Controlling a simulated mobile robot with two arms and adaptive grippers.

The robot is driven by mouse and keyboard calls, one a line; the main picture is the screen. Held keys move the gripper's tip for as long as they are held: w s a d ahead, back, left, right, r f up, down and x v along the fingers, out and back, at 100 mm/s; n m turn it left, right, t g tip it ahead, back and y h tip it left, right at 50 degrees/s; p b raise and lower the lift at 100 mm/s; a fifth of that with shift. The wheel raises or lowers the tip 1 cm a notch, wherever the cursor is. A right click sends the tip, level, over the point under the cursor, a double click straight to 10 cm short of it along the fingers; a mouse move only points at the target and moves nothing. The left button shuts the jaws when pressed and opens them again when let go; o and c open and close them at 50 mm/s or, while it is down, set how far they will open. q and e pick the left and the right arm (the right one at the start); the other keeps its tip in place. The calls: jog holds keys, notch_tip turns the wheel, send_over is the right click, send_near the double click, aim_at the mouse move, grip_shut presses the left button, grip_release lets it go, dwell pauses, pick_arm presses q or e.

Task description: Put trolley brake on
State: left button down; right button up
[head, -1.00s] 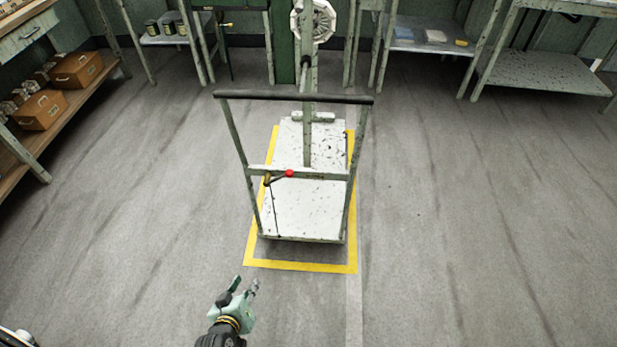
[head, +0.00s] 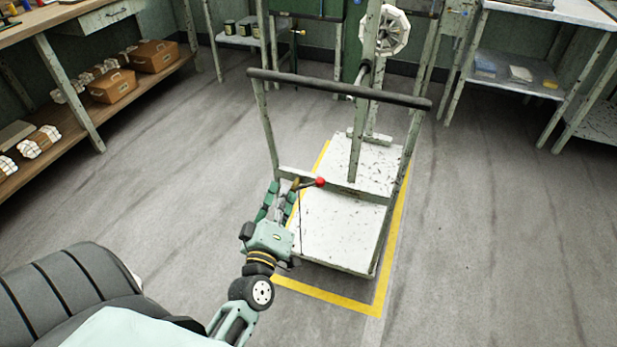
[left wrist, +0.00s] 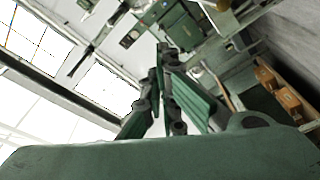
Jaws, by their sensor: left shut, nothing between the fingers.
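The trolley (head: 335,232) stands within a yellow floor outline, with a black push handle (head: 340,88) on top. Its brake lever with a red knob (head: 320,182) sits on the crossbar and points right. My left gripper (head: 283,192) is at the left end of the crossbar, just left of the lever's pivot. Its fingers are closed together and empty; whether they touch the lever or crossbar I cannot tell. In the left wrist view the closed fingers (left wrist: 165,75) point up, and the lever is not clearly seen. My right gripper is not in view.
A wooden shelf bench (head: 62,97) with brown boxes (head: 112,87) stands at the left. A metal table (head: 545,12) stands at the back right. Yellow tape (head: 335,297) marks the floor around the trolley. The floor at right is clear.

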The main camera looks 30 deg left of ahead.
pick_arm(q)
jog(key=w+f+b, duration=0.1)
jog(key=w, duration=0.8)
jog(key=shift+w+a+f, duration=0.15)
jog(key=shift+w+f, duration=0.05)
jog(key=shift+f, duration=0.05)
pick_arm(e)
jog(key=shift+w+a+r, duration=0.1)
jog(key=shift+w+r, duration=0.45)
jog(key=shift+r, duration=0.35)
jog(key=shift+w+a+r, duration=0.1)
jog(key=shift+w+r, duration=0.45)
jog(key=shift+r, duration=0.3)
